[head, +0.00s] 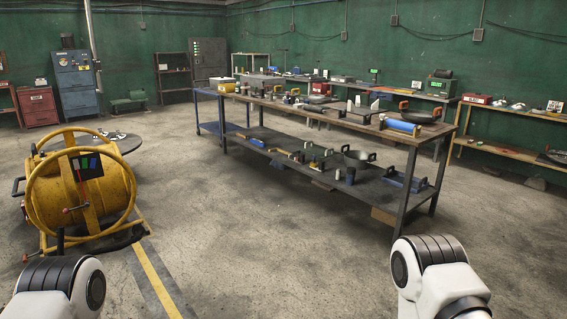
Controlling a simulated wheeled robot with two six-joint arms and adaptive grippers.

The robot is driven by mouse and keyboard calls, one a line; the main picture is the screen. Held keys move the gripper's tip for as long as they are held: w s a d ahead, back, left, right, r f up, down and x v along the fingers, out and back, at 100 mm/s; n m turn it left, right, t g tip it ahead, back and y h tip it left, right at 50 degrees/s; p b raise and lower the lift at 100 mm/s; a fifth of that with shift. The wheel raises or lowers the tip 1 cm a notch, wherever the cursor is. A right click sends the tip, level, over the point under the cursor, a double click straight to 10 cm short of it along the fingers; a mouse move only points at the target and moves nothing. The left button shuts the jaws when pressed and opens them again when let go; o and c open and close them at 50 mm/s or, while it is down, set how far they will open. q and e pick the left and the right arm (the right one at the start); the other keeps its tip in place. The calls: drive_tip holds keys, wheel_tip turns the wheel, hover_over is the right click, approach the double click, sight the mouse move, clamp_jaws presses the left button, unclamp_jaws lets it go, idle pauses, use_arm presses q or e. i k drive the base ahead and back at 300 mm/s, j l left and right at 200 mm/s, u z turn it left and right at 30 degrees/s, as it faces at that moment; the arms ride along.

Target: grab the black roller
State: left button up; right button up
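I cannot make out a black roller for certain in the head view. A long workbench (340,126) stands at the middle right with many small items on its top. Dark items lie along the bench top, too small to tell apart. White and black links of both my arms show at the bottom corners. Neither gripper is in view.
A yellow drum machine (80,188) stands at the left beside a dark round table (107,145). The concrete floor between machine and workbench is clear.

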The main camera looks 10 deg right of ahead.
sight(313, 109)
drive_tip(key=i+l+z, duration=0.4)
drive_tip(key=i+l, duration=1.05)
drive_tip(key=i+j+u, duration=0.1)
drive_tip(key=i+u, duration=0.15)
drive_tip(key=i, duration=0.4)
drive_tip(key=i+u, duration=0.2)
drive_tip(key=i, duration=0.45)
drive_tip(key=i+l+u, duration=0.25)
drive_tip(key=i, duration=0.4)
drive_tip(key=i+z, duration=0.15)
drive_tip(key=i, duration=0.25)
drive_tip(key=i+j+z, duration=0.2)
drive_tip(key=i, duration=0.25)
drive_tip(key=i+j+z, duration=0.15)
drive_tip(key=i, duration=0.25)
drive_tip(key=i+j+z, duration=0.2)
drive_tip(key=i, duration=0.2)
drive_tip(key=i+j+z, duration=0.1)
drive_tip(key=z, duration=0.25)
drive_tip(key=i+j+z, duration=0.1)
drive_tip(key=i+z, duration=0.15)
drive_tip(key=z, duration=0.15)
drive_tip(key=i+j+z, duration=0.1)
drive_tip(key=z, duration=0.25)
drive_tip(key=j, duration=0.1)
